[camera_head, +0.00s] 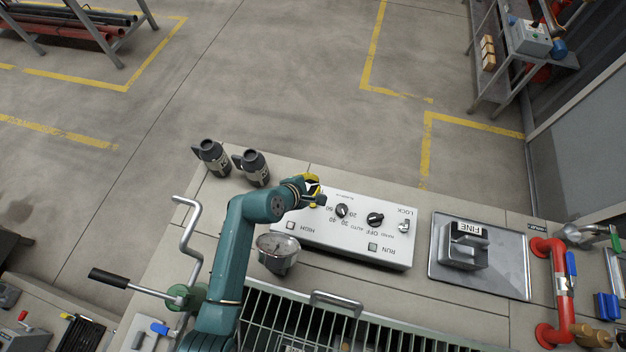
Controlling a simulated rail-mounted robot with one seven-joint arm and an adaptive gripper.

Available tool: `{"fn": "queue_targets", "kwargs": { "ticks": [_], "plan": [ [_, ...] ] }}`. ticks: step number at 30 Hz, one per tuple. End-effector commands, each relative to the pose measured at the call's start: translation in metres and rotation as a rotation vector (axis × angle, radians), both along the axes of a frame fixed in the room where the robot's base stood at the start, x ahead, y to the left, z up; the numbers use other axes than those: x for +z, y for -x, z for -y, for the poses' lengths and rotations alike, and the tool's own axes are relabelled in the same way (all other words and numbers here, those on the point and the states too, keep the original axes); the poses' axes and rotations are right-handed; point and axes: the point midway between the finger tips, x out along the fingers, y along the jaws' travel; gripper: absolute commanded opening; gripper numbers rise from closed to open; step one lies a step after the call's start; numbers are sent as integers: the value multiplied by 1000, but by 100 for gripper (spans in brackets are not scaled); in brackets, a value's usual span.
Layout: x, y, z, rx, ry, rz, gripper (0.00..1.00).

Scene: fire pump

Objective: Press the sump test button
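A white control panel (355,250) lies on the bench, its lettering upside down in this view. It has two black knobs, a key switch marked LOCK, and two small square pieces by HIGH and RUN. My gripper (315,191), black with yellow parts, is over the panel's far left corner. Small lettering beside it is too blurred to read. I cannot make out the sump test button; the gripper may hide it. Whether the gripper touches the panel, and how far its fingers are apart, is unclear.
A round gauge (277,252) stands close to my arm, left of the panel. Two dark hose nozzles (252,167) stand behind. A FINE-labelled metal block (465,247) sits on a plate at right, near a red pipe (562,290). A green grating (350,325) lies in front.

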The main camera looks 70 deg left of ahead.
Motion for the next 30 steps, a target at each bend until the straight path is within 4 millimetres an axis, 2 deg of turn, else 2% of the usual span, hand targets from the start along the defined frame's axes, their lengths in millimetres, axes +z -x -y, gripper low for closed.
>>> {"fn": "queue_targets", "kwargs": {
  "ticks": [1, 12, 18, 28, 29, 30],
  "plan": [
    [-9, 0, 0, -1, 1, 0, 0],
    [-60, 0, 0, 0, -1, 0, 0],
    [-80, 0, 0, -1, 1, 0, 0],
    [-83, 0, 0, -1, -1, 0, 0],
    [-83, 0, 0, -1, -1, 0, 4],
    [-83, 0, 0, -1, -1, 0, 0]
  ]
}}
